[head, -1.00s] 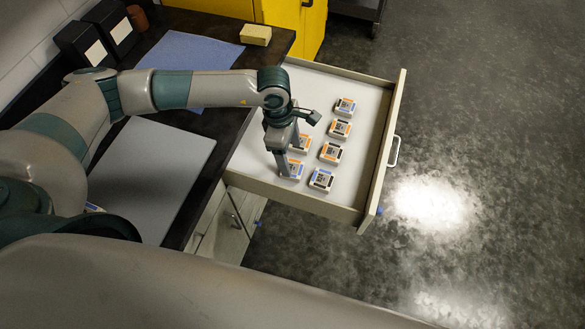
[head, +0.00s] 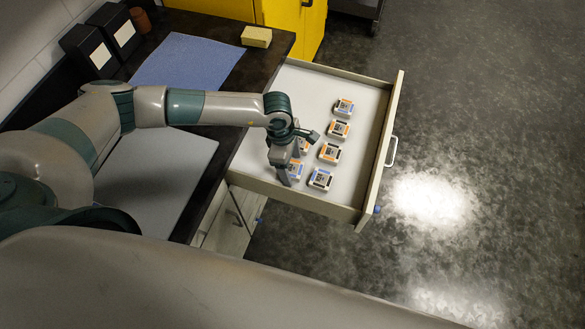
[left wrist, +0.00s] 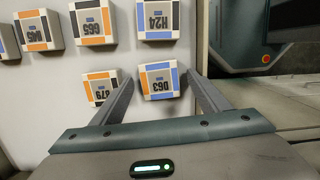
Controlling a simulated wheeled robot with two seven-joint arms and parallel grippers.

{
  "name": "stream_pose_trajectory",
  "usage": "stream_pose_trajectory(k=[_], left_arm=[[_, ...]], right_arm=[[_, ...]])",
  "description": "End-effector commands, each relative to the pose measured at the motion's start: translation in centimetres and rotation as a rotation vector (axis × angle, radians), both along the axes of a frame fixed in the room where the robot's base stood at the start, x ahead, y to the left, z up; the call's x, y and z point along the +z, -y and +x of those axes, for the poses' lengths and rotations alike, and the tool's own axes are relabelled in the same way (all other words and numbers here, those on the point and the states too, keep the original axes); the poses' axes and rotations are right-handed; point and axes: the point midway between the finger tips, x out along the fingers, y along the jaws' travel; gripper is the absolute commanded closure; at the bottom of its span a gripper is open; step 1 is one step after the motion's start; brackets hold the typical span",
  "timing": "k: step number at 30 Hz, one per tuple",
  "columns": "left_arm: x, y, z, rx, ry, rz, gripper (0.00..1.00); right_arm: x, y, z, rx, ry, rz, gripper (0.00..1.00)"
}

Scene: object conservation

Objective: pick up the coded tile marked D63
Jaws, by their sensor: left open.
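The tile marked D63 (left wrist: 162,80) is white with an orange and blue edged top. It lies flat in the open drawer; in the head view it shows as the tile (head: 296,170) at the near left of the group, partly covered by my gripper. My left gripper (head: 290,164) is open and empty, reaching down into the drawer by this tile. In the left wrist view its two fingers (left wrist: 160,77) point toward the D63 tile, one tip to each side of it. I cannot tell how far the tips are above it. My right gripper is not in view.
Close neighbours are the H24 tile (left wrist: 157,18), the G65 tile (left wrist: 92,22) and a tile (left wrist: 100,86) seemingly marked 879, beside the left finger. The drawer (head: 378,150) has raised walls. The dark counter holds a blue mat (head: 188,60) and yellow block (head: 256,37).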

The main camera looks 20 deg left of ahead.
Motion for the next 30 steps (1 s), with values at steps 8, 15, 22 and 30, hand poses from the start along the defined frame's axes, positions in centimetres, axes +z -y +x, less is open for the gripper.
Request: stream_pose_trajectory(k=[8,15,22,30], left_arm=[[0.0,0.0,0.0,0.000,0.000,0.000,0.79],[0.1,0.0,0.0,0.000,0.001,0.000,0.80],[0.7,0.1,0.1,-0.002,0.002,-0.002,0.80],[4.0,0.2,0.1,-0.004,0.005,-0.003,0.80]], right_arm=[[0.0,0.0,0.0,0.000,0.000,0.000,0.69],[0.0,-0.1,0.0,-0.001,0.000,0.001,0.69],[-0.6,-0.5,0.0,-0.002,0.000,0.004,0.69],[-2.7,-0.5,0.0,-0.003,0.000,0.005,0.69]])
